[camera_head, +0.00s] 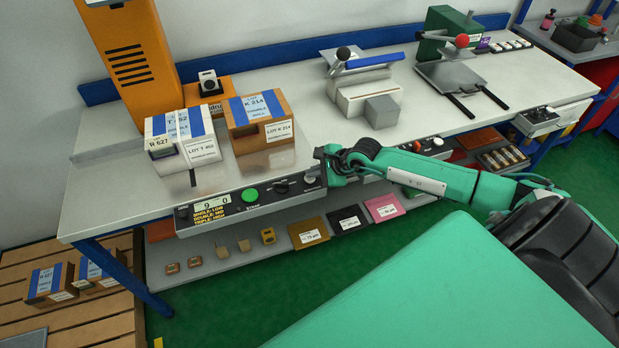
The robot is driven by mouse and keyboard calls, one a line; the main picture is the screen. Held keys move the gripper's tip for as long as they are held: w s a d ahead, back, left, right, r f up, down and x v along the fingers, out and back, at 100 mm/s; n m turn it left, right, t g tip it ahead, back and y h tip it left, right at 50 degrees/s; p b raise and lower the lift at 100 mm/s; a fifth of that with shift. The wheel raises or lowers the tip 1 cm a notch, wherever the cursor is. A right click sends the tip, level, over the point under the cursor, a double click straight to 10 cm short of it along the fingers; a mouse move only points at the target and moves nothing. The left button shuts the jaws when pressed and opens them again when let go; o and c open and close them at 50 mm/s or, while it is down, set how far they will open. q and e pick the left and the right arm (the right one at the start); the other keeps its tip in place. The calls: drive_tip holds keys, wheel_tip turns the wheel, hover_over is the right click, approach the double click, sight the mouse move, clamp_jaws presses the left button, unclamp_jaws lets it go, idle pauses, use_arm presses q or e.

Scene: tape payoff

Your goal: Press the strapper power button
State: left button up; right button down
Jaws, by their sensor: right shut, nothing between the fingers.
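The strapper's control panel (235,205) runs along the front edge of the bench. It carries a small display with digits, a round green button (250,195), black knobs (281,187) and a lighter round control (309,180) at its right end. Which of these is the power button I cannot read from the labels. My right gripper (320,161) reaches in from the right and is shut and empty. In the picture it is just above the panel's right end, to the right of the green button; whether it touches anything I cannot tell. My left gripper is out of view.
Two strapped cartons, white (183,144) and brown (262,136), stand on the bench behind the panel, beside an orange machine column (130,55). A blue-handled sealer (365,75) and a green press (450,45) stand farther right. The lower shelf (215,262) holds small parts.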

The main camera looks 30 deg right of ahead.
sight(314, 179)
drive_tip(key=shift+f, duration=0.25)
idle(0.5)
drive_tip(key=shift+r, duration=0.75)
wheel_tip(314, 179, up, 6)
drive_tip(key=p, duration=0.3)
idle(0.3)
idle(0.4)
